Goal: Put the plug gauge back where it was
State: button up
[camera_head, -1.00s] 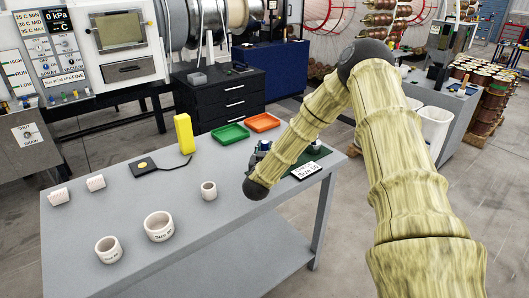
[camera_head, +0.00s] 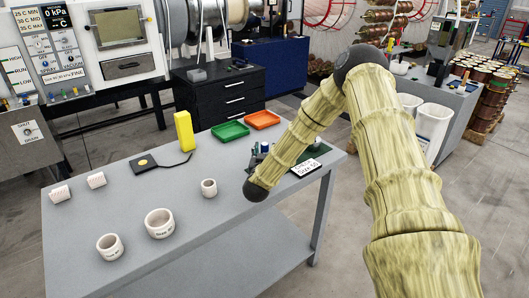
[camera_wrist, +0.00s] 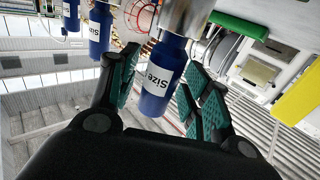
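In the wrist view, which is tilted nearly upside down, a plug gauge (camera_wrist: 163,75) with a blue handle, white "Size" label and broad silver metal end lies between my gripper's (camera_wrist: 160,75) teal-padded fingers. A gap shows between the left finger and the handle; the right finger is close to or against it. My gripper looks open around the handle. Two more blue-handled gauges show at upper left, one (camera_wrist: 100,30) nearer than the other (camera_wrist: 70,14). In the head view my arm hides the gripper and the gauge. A white "Size" card (camera_head: 307,168) lies near the table's right edge.
The grey table (camera_head: 215,235) carries white rings, a large one (camera_head: 159,223) and smaller ones (camera_head: 109,246) (camera_head: 209,187). A yellow block (camera_head: 184,131), a green tray (camera_head: 230,131) and an orange tray (camera_head: 262,119) stand at the back.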

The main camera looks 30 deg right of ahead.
jog(key=shift+r, duration=0.1)
jog(key=shift+s+a, duration=0.15)
jog(key=shift+s, duration=0.05)
jog(key=b+v, duration=0.4)
jog(key=v, duration=0.7)
jog(key=shift+s+a, duration=0.2)
dwell(0.5)
